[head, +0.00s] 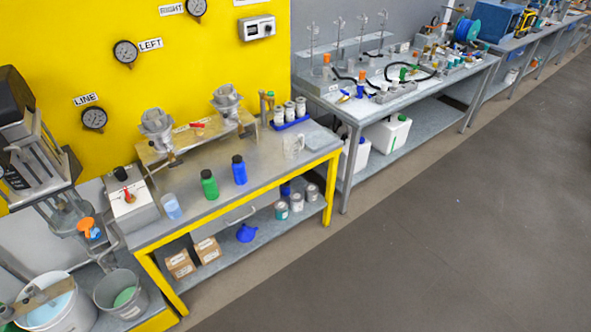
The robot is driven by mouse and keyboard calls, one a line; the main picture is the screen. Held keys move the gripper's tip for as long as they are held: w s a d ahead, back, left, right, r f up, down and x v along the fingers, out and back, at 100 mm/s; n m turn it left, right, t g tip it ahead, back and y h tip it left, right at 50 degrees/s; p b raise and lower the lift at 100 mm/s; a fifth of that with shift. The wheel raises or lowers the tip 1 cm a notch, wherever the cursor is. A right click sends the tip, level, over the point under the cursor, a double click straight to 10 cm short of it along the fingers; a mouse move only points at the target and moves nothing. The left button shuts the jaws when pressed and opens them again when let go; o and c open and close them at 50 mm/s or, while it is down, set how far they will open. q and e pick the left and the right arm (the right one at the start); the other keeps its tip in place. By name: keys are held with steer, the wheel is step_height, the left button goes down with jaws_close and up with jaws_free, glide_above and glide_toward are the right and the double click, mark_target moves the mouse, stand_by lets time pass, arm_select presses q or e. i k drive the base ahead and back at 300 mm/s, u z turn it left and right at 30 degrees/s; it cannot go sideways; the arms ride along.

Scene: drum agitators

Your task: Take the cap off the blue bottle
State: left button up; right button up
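The blue bottle (240,174) stands upright on the grey top of the yellow-framed bench (262,172). Its dark cap (237,158) is on it. A green bottle (209,187) with a dark cap stands just to its left, apart from it. Neither of my grippers shows in the head view, so I cannot see whether they hold anything.
A control box (132,207) sits at the bench's left. Open floor (400,240) lies in front.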

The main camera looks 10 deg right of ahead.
mark_target(239, 171)
steer(key=z, duration=1.65)
steer(key=i, duration=3.2)
steer(key=u, duration=3.45)
